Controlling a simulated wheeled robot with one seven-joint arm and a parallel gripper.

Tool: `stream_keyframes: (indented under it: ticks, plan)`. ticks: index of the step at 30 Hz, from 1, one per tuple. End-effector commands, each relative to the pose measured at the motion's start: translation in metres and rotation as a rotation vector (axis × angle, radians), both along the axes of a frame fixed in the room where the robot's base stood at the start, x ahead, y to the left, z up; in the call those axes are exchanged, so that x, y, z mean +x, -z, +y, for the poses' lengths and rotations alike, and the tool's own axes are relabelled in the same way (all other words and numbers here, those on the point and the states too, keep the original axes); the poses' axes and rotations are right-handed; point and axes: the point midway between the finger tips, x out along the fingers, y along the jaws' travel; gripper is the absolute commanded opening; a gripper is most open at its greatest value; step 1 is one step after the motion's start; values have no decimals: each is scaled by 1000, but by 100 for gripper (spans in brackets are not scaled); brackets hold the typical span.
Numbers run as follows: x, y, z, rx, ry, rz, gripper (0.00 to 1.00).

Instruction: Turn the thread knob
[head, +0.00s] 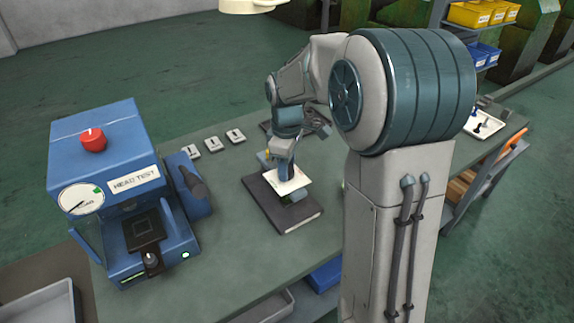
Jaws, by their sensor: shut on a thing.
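A small device with a pale plate (292,183) stands on a dark flat base (267,201) in the middle of the bench, in the head view. My gripper (284,170) points down over the pale plate, at the device's top. It is shut on a small part there, which I take to be the thread knob. The knob and my fingertips are too small and covered to make out, so the knob's angle cannot be read.
A blue head test machine (105,150) with a red knob (93,139) and a dial stands to the left. Several small light tags (212,144) lie behind. A tray (483,125) with small parts is at right. The green bench (240,262) is clear in front.

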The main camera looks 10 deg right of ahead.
Motion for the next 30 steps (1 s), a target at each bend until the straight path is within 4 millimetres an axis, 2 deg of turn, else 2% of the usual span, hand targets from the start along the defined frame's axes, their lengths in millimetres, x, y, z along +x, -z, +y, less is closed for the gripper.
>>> stream_keyframes:
  ticks: [30]
  plan:
    - [0,-1,1,0,934,-3,13]
